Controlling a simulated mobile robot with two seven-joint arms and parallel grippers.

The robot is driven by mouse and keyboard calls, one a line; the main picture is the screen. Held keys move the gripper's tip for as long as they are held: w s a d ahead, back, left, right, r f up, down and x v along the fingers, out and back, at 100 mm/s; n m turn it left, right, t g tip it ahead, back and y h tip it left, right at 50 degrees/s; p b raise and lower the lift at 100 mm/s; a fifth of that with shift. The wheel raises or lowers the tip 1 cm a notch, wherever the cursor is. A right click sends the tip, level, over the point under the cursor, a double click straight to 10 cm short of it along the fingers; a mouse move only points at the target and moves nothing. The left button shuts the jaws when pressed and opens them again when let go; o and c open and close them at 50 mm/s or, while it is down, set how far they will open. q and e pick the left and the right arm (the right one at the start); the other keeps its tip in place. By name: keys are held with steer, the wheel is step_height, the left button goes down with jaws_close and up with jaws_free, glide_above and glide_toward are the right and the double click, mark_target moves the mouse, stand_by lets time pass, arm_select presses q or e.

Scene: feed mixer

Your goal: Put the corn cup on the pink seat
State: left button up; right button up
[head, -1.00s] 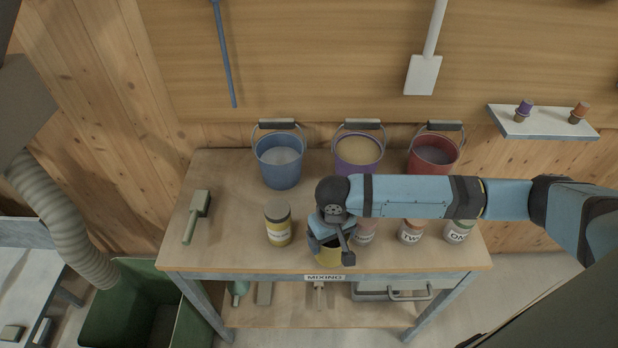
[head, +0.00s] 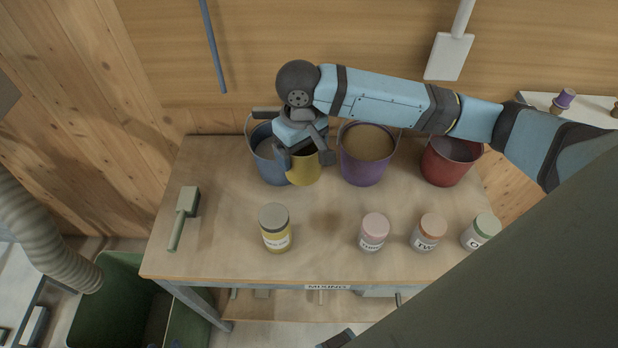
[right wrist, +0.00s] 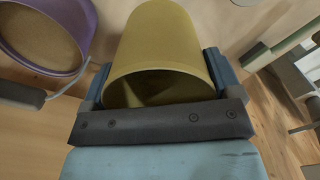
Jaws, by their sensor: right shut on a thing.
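The yellow corn cup (head: 304,170) is held by my right gripper (head: 306,158) in front of the gap between the blue and purple buckets. The cup fills the space between the fingers of my right gripper (right wrist: 160,92) in the right wrist view. There the cup (right wrist: 165,40) shows its open mouth toward the palm, and its inside is dark, so its contents cannot be told. I cannot make out a pink seat in either view. My left gripper does not show.
A blue bucket (head: 262,150), purple bucket (head: 364,174) and red bucket (head: 448,168) stand along the back. Several lidded jars, including a yellow one (head: 276,240) and a pink-lidded one (head: 373,238), stand near the front. A wall shelf (head: 590,104) is at right.

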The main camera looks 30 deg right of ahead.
step_height(320, 180, down, 15)
steer(key=shift+w+r, duration=0.1)
stand_by(0.3)
steer(key=o, duration=0.8)
steer(key=shift+c, duration=0.2)
